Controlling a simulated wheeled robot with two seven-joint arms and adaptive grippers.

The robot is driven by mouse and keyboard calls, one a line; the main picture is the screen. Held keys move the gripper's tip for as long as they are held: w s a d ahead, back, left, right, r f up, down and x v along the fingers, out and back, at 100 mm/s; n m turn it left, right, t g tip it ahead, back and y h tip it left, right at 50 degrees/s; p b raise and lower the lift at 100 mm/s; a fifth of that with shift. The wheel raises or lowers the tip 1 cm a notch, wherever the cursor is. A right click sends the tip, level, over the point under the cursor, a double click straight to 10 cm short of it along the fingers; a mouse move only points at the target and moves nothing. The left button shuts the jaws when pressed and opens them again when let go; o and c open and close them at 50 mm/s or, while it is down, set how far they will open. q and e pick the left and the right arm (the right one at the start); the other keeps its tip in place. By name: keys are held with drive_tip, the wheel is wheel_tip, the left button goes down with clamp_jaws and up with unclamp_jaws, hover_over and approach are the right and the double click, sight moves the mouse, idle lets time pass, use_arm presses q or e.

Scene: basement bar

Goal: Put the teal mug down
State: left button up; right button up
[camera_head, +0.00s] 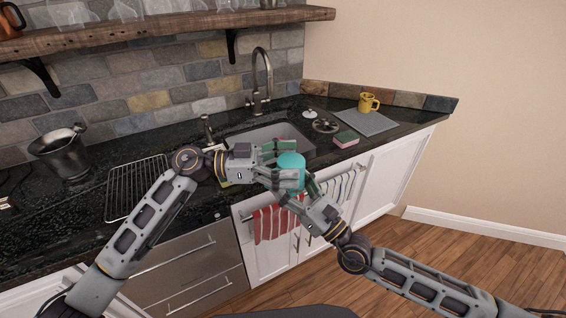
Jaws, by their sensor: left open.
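The teal mug (291,161) is near the middle of the head view, in front of the sink, at the counter's front edge. My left gripper (272,165) comes in from the left with its fingers spread open beside the mug, one by its upper part and one lower. My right gripper (297,186) reaches up from the lower right, and its fingers lie on either side of the mug's lower part, closed on it. The fingers hide the mug's lower part, and I cannot make out its handle.
The sink (300,144) and faucet (262,80) are behind the mug. A yellow mug (368,103) stands on a grey mat (378,124); a sponge (346,138) lies nearby. A wire rack (128,187) and metal bucket (66,156) are left. Towels (272,222) hang in front.

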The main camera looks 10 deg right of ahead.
use_arm(q)
drive_tip(key=c, duration=1.3)
use_arm(e)
drive_tip(key=o, duration=1.3)
drive_tip(key=shift+s+f, duration=0.1)
drive_tip(key=shift+v, duration=5.9)
